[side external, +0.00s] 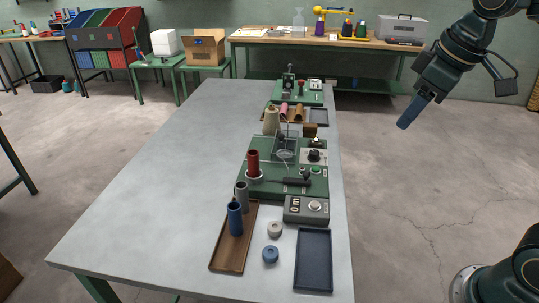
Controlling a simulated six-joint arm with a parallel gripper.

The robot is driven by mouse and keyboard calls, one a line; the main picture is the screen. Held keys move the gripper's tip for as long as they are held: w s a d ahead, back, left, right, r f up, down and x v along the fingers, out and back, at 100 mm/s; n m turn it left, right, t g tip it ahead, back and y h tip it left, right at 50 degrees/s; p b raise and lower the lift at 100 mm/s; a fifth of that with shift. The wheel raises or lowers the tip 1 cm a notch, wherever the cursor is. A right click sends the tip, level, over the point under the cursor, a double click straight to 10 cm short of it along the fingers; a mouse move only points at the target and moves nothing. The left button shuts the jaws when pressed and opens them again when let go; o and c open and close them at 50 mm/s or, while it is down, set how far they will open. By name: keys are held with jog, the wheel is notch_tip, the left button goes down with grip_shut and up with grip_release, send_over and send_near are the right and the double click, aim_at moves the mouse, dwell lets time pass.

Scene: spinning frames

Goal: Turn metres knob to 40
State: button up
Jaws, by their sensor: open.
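The machine (262,190) is a green-based unit in the middle of the grey table. A dark grey box (293,216) at its front has a small light display and a pale round knob (315,206). A pale panel behind carries a dark round knob (314,155). I cannot read any knob's label or setting, so I cannot tell which is the metres knob. My gripper (405,122) is open, high at the upper right, beyond the table's right edge and apart from the machine. Its blue end points down and left; the gap between its fingers is too small to make out.
A wooden tray (231,259) holds a blue and a grey spool. A red spool (253,163) stands on the machine. The table's left side is clear.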

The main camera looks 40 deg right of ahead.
jog(key=w+d+n+g, duration=0.1)
jog(key=w+n, duration=0.1)
jog(key=w, duration=0.6)
jog(key=n+g, duration=0.3)
jog(key=n, duration=0.3)
send_over(315, 152)
notch_tip(315, 152, down, 13)
jog(key=shift+s+a, duration=0.15)
jog(key=shift+f, duration=0.1)
jog(key=f, duration=1.3)
jog(key=shift+w+f, duration=0.2)
jog(key=shift+f, duration=0.15)
jog(key=shift+c, duration=0.2)
jog(key=c, duration=0.9)
